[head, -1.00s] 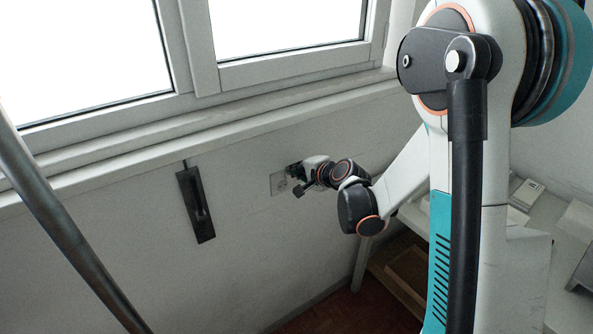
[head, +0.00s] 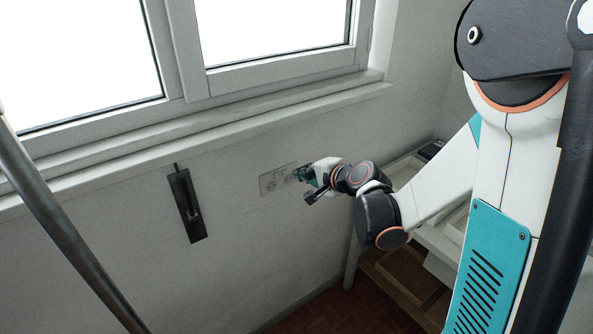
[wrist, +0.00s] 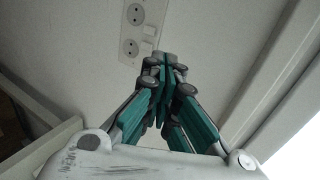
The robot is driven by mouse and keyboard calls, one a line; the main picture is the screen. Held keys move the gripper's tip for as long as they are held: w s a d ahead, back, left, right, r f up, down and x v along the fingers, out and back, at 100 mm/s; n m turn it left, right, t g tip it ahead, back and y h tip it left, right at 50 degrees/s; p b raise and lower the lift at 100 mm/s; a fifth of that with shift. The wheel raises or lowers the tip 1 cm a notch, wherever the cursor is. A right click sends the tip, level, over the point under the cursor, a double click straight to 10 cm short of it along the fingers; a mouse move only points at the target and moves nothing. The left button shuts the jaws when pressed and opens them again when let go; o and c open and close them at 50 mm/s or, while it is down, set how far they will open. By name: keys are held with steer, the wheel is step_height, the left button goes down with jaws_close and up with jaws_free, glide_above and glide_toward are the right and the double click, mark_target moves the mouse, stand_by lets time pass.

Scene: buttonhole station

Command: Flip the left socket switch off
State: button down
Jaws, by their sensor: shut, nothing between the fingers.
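The socket plate (head: 272,182) is a pale strip on the wall below the window sill. In the wrist view the plate (wrist: 151,8) shows two round sockets, an upper one (wrist: 135,14) and a lower one (wrist: 130,46), with a small switch (wrist: 149,34) beside them. The switch's position, on or off, is too small to tell. My gripper (head: 303,174) is at the right end of the plate in the head view and hides part of it. In the wrist view my gripper (wrist: 166,62) is shut and empty, its tips by the plate's lower end. I cannot tell whether they touch it.
A black narrow fixture (head: 184,212) hangs on the wall left of the plate. The window sill (head: 215,129) juts out above. A white table (head: 440,240) with a lower shelf stands at the right. A grey pole (head: 62,225) crosses the left side.

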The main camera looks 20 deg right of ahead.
steer(key=shift+s+d+r, duration=0.25)
steer(key=shift+s+r, duration=0.45)
steer(key=shift+s, duration=0.1)
steer(key=s+a+r+n+g, duration=0.1)
steer(key=s+a+r+n, duration=0.1)
steer(key=s+n, duration=0.15)
steer(key=s+a+r+n+g+h, duration=0.1)
steer(key=s+a+n, duration=0.1)
steer(key=s, duration=0.2)
steer(key=s+a+r+n+g, duration=0.1)
steer(key=s+a+r+n, duration=0.1)
steer(key=s+n, duration=0.15)
steer(key=s+d+n+g+h, duration=0.2)
steer(key=s+n, duration=0.3)
steer(key=s, duration=1)
steer(key=shift+s+d+h, duration=0.25)
steer(key=shift+h, duration=0.25)
